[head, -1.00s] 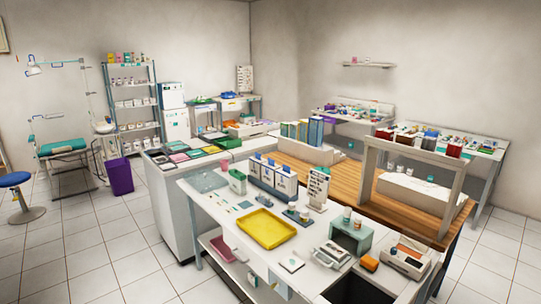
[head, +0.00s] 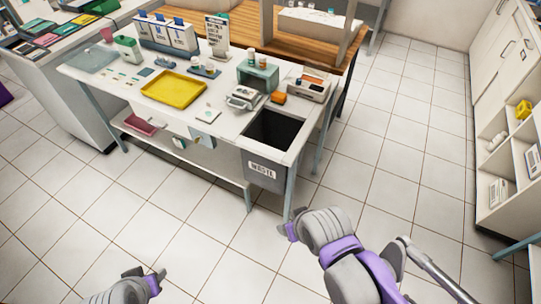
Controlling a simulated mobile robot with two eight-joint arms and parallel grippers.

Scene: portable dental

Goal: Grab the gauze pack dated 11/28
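I cannot make out a gauze pack dated 11/28; no date is legible from here. Three white boxes with blue tops (head: 166,33) stand at the back of the white table, and I cannot tell what they hold. My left gripper (head: 150,279) is low at the bottom left, over the floor and well short of the table. My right gripper (head: 289,231) is over the floor just in front of the table's right end, below the waste bin. Both grippers are small in view, so their finger gaps are unclear. I see nothing held in either.
The white table (head: 130,85) carries a yellow tray (head: 174,88), a green box (head: 127,47), a sign stand (head: 217,35) and a teal stand (head: 258,73). A waste bin (head: 264,170) is set in its right end. Shelving (head: 497,130) stands far right. Tiled floor is clear between.

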